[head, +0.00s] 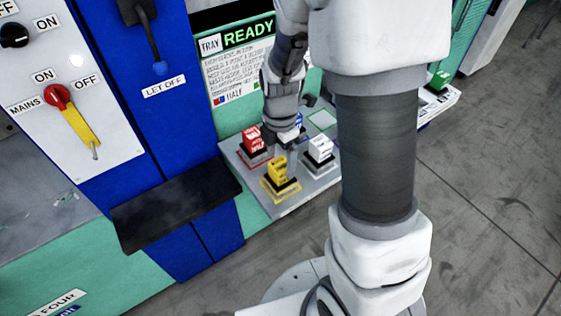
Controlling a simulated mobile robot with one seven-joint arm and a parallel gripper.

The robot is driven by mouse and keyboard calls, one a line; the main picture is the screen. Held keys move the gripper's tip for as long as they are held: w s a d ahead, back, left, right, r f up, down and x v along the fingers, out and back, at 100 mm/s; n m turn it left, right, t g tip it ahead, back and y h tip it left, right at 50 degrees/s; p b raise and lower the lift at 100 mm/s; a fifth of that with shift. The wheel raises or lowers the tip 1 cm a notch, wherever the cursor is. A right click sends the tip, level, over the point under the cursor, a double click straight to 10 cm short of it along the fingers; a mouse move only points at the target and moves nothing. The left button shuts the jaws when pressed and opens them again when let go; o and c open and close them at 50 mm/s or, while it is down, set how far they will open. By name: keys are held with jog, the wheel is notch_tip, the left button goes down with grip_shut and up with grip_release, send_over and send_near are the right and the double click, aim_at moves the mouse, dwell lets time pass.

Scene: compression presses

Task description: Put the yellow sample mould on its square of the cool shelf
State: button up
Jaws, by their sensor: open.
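The yellow sample mould (280,175) stands upright on a yellow-outlined square of the grey tray (262,207), under the sign that reads TRAY READY. My gripper (285,150) is open and points down over the tray, just behind the yellow mould. Its fingers are small and partly overlapped, and I cannot tell whether they touch a mould. A light ledge (450,96) at the upper right holds a green mould (438,79). My arm hides part of that ledge, and I see no label naming it as the cool shelf.
A red mould (252,141), a white mould (320,147) and a partly hidden blue mould (298,120) stand close around my gripper on the tray. A green-outlined square (322,119) is empty. A dark ledge (175,205) juts out at left. Floor at right is clear.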

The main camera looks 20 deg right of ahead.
notch_tip(320, 180, up, 10)
jog(key=s+r+m+t, duration=0.5)
jog(key=s+r+m, duration=0.7)
jog(key=m, duration=0.9)
jog(key=shift+s+r+m+t+p, duration=0.3)
jog(key=shift+s+r+p, duration=0.15)
jog(key=shift+s, duration=0.5)
